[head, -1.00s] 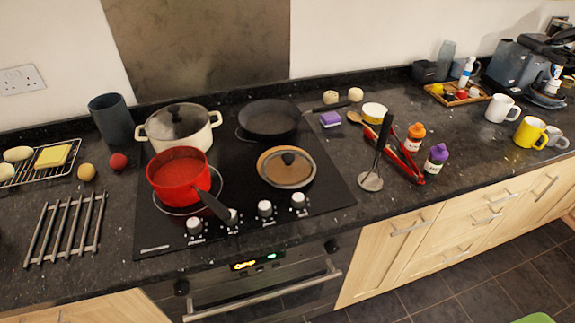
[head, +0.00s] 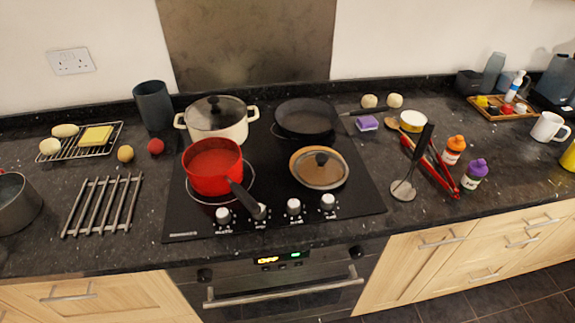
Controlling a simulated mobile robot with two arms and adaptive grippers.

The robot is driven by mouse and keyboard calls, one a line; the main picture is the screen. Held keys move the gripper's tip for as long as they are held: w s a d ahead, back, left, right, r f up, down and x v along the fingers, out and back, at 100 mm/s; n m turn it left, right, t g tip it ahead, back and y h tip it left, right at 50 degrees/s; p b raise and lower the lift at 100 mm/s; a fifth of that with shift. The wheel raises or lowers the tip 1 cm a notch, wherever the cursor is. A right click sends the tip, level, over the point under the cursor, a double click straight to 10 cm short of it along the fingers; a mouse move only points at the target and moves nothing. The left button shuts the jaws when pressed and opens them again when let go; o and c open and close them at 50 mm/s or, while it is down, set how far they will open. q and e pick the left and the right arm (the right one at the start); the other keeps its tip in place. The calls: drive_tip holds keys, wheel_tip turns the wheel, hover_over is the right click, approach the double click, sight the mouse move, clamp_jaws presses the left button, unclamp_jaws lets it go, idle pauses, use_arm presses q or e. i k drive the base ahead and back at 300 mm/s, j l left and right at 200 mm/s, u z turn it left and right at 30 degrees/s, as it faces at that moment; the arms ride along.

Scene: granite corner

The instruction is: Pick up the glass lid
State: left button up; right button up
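A second lid (head: 213,112), also with a dark knob, sits on the cream pot (head: 222,124) at the back left of the hob. Neither of my grippers is in the head view.
A red saucepan (head: 211,166) stands left of the glass lid, its dark handle pointing toward the front edge. A black frying pan (head: 305,118) is behind the lid. Counter (head: 365,215) between hob and masher is clear.

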sight(321, 170)
drive_tip(key=k+l+u, duration=0.1)
drive_tip(key=l+u, duration=0.3)
drive_tip(key=k+l+u, duration=0.15)
drive_tip(key=l+u, duration=0.25)
drive_tip(key=k+l+u, duration=0.15)
drive_tip(key=u, duration=0.25)
